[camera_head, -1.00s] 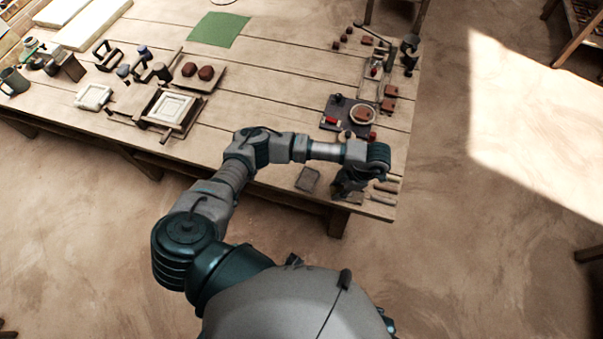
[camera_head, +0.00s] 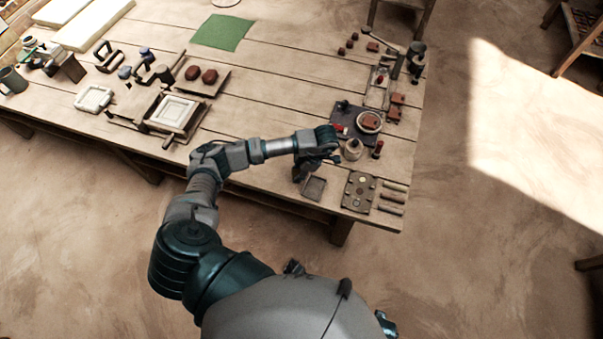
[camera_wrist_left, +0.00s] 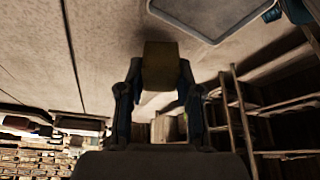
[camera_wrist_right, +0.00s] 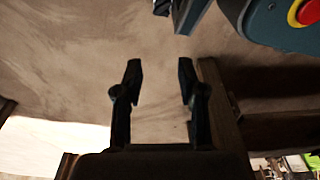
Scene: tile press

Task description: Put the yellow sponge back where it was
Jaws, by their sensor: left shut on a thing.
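My left gripper (camera_head: 302,172) is over the front part of the wooden table, just left of a small dark square tray (camera_head: 314,188). In the left wrist view my left gripper (camera_wrist_left: 158,92) is shut on the yellow sponge (camera_wrist_left: 160,66), a dull yellow block between the two fingers. A pale-rimmed tray (camera_wrist_left: 212,36) shows beyond it at the upper right. In the head view the sponge is hidden by my gripper and wrist. My right gripper (camera_wrist_right: 160,84) shows in the right wrist view, open and empty, with floor behind it.
A dark plate with round marks (camera_head: 358,192) and several short sticks (camera_head: 392,198) lie at the table's right front corner. A pale jar (camera_head: 353,149) and a dark mat (camera_head: 346,115) with a round dish (camera_head: 369,122) stand behind. The front middle of the tabletop is clear.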

